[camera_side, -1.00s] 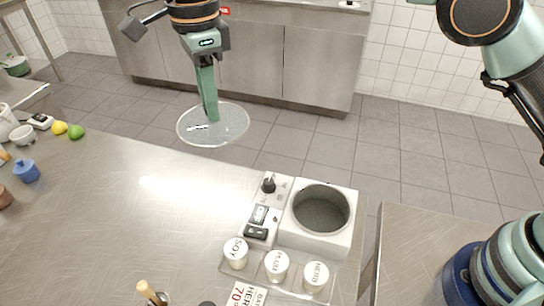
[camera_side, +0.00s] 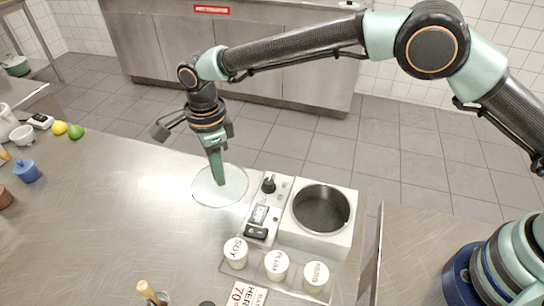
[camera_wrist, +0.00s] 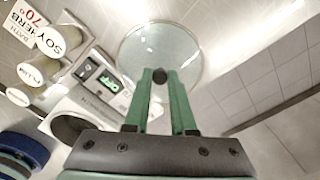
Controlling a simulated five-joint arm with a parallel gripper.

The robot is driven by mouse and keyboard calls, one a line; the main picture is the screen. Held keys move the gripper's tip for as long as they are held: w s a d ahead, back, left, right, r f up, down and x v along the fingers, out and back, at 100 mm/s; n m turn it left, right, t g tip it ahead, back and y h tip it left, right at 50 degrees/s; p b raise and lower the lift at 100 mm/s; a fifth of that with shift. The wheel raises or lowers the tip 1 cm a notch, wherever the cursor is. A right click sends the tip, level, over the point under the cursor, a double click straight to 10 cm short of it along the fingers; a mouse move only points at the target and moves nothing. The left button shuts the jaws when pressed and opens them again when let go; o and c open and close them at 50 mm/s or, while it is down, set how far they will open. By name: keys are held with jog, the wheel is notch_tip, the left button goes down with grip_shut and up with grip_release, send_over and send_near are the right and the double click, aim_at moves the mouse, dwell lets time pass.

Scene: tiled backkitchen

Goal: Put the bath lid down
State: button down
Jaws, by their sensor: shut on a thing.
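The bath lid (camera_side: 204,194) is a clear round glass disc, left of the bath in the side view, over the back part of the steel worktop. It looks level; I cannot tell whether it touches the worktop. My gripper (camera_side: 219,181) points down at the lid's middle and is shut on its knob. In the wrist view the dark knob sits between the fingertips (camera_wrist: 158,76), with the lid (camera_wrist: 150,42) beyond. The bath (camera_side: 348,243) is a white box with an open, dark round well and a control panel (camera_side: 264,212) on its left.
Lemon (camera_side: 59,128), lime (camera_side: 75,132) and blue pot (camera_side: 27,172) are far left. The worktop's left middle (camera_side: 120,215) is clear.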

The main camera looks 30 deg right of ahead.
jog(key=shift+f, duration=2.35)
jog(key=shift+f, duration=0.15)
jog(key=c, duration=0.8)
grip_release()
jog(key=shift+o, duration=0.2)
